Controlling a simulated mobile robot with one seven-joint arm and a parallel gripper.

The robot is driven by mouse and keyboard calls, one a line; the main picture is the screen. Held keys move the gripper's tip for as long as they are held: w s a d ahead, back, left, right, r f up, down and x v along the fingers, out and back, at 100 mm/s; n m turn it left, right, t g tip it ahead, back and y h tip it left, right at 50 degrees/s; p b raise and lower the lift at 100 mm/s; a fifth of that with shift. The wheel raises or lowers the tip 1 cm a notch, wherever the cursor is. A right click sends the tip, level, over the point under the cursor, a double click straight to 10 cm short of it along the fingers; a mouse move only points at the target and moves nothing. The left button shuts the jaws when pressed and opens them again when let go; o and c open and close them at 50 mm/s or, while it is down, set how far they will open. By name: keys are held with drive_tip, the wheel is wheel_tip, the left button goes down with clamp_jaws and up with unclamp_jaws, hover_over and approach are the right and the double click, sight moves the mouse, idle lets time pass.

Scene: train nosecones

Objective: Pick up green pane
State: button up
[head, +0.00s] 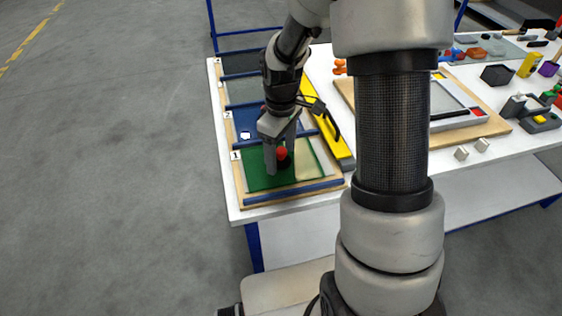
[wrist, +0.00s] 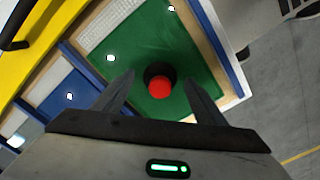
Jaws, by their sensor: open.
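The green pane (head: 258,175) lies flat in the front slot, marked 1, of a rack at the left of the white table. In the wrist view the green pane (wrist: 187,95) fills the middle, with a red knob (wrist: 160,87) on a black base on it. The red knob (head: 281,152) also shows beside my fingers in the head view. My gripper (wrist: 160,80) is open, with its fingers on either side of the knob. In the head view my gripper (head: 280,168) points down over the pane. I cannot tell whether the fingers touch the pane.
A blue pane (head: 255,124) lies in slot 2 behind, with darker panes further back. A yellow bar (head: 330,130) with a black handle stands right of the rack. A wooden-framed board (head: 495,128) and small blocks (head: 461,153) lie further right. The rack has blue rails (head: 290,192).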

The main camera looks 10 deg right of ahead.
clamp_jaws()
drive_tip(key=shift+r, duration=0.15)
